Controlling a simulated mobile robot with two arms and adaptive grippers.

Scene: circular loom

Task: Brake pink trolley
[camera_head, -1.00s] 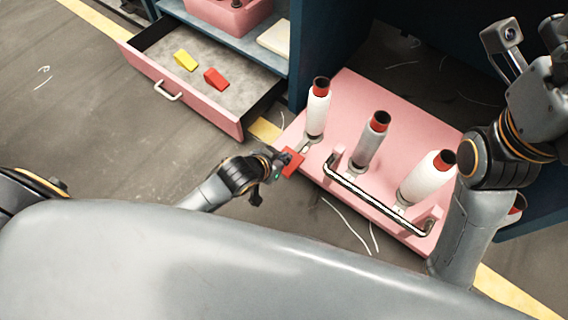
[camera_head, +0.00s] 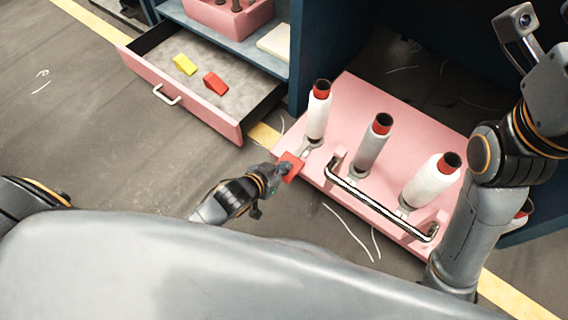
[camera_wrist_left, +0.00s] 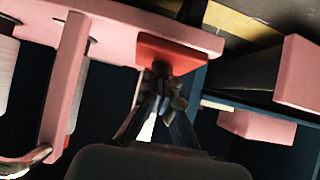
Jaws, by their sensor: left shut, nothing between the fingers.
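The pink trolley (camera_head: 402,137) is a flat pink platform on the floor with a metal handle bar (camera_head: 375,203) along its near side. A red brake pedal (camera_head: 293,165) sticks out at its near left corner. The pedal also shows in the left wrist view (camera_wrist_left: 180,53) as a flat red plate under the pink edge. My left gripper (camera_head: 283,169) is shut and empty, with its tips at the pedal; in the left wrist view the fingertips (camera_wrist_left: 160,72) meet or nearly meet the red plate. My right arm is over the trolley's right side; its fingers are out of view.
Several bobbins (camera_head: 317,115) stand on the trolley. An open pink drawer (camera_head: 185,105) at upper left holds a yellow wedge (camera_head: 184,65) and a red wedge (camera_head: 215,83). A dark blue cabinet frame (camera_head: 312,50) stands behind. The floor at left is clear.

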